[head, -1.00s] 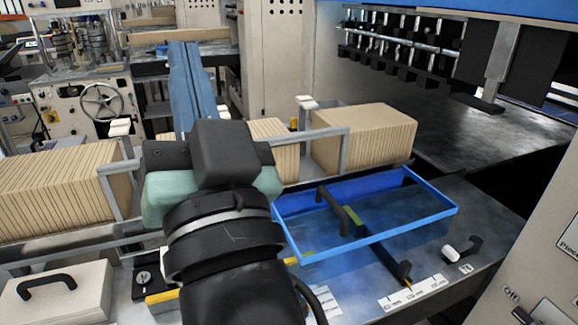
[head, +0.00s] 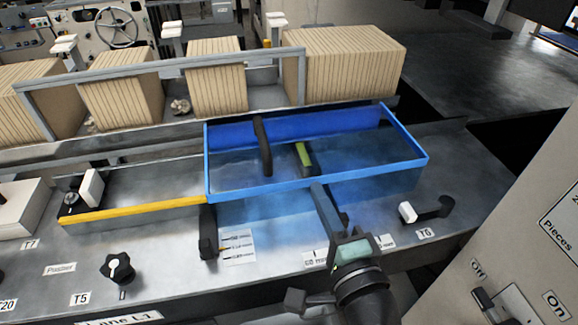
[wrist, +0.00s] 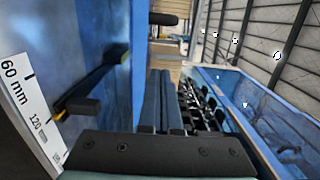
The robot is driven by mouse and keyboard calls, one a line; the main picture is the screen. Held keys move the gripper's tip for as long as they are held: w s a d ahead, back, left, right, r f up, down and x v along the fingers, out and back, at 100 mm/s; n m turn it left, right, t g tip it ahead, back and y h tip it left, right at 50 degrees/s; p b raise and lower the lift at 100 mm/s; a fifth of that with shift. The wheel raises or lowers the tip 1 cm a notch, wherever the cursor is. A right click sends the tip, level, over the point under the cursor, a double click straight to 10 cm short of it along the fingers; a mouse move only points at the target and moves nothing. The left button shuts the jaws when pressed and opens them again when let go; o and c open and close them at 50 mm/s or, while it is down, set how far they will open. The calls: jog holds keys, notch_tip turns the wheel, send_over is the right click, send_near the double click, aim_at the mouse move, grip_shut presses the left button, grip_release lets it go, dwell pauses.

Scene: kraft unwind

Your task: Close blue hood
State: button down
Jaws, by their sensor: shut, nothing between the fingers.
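The blue hood (head: 318,187) is a clear blue-tinted cover with a bright blue rim, over the metal machine bed in the middle of the head view. A black bar handle (head: 262,147) sits on it. Its exact tilt is hard to tell. My gripper (head: 318,190) is shut and empty. Its fingers reach up from the lower right to the hood's front rim in the head view; I cannot tell whether they touch it. In the wrist view, the shut fingers (wrist: 163,102) lie side by side, with a blue-tinted panel (wrist: 100,35) to their left.
Stacks of kraft boards (head: 342,68) stand behind a metal rail (head: 170,66). A yellow strip (head: 140,212) edges the bed to the left. Knob T5 (head: 118,268) and lever T6 (head: 428,210) stand on the front surface. A control panel (head: 530,220) rises at the right.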

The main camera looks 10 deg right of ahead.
jog(key=w+a+p, duration=0.3)
jog(key=w+a, duration=0.1)
jog(key=w, duration=0.2)
jog(key=shift+w, duration=0.35)
jog(key=shift+a, duration=0.1)
jog(key=shift+a, duration=0.1)
